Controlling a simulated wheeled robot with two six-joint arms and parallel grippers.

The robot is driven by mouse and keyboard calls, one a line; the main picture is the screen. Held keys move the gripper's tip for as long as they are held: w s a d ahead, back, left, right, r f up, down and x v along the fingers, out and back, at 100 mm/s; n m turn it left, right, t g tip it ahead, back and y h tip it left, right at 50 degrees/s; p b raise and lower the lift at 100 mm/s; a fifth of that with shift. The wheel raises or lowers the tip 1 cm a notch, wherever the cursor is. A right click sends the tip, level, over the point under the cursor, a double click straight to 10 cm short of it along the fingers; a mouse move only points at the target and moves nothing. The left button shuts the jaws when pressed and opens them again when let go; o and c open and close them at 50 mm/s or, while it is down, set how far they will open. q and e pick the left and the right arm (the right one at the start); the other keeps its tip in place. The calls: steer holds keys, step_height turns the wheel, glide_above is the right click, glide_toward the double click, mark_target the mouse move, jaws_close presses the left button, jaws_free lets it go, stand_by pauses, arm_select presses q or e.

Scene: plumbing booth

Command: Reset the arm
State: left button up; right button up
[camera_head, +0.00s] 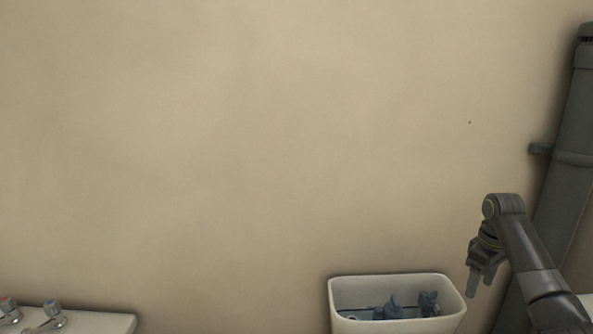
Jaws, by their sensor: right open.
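My right arm comes in from the lower right of the head view. Its gripper (480,283) points downward, open, with nothing seen between the fingers. My left gripper is not in view.
A grey vertical pipe (572,140) with a wall bracket stands at the right, behind my right arm. A white basin (105,323) with two taps (54,312) is at lower left. The beige wall is bare in the middle.

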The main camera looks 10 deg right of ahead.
steer(key=s+a+f+h, duration=0.1)
steer(key=s+a+f, duration=0.35)
steer(key=f, duration=0.25)
steer(key=s+a+f+t, duration=0.1)
steer(key=s+a+f, duration=0.2)
steer(key=s+f, duration=0.3)
steer(key=s+a+f+h, duration=0.1)
steer(key=s+a+f, duration=0.3)
steer(key=f, duration=0.4)
steer(key=s+a+r+m+t, duration=0.15)
steer(key=s+a, duration=0.25)
steer(key=s, duration=0.6)
steer(key=s+a+r+m+t, duration=0.1)
steer(key=s+a+m, duration=0.3)
steer(key=s, duration=0.7)
step_height(320, 180, down, 21)
steer(key=g+p, duration=0.1)
steer(key=p, duration=0.2)
arm_select(q)
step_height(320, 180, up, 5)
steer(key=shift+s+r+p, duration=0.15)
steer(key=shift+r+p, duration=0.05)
steer(key=shift+p, duration=1.05)
arm_select(e)
steer(key=s+f+g+y, duration=0.1)
steer(key=s+f, duration=1.3)
steer(key=s, duration=0.1)
steer(key=shift+s+a, duration=0.15)
steer(key=shift+a, duration=0.1)
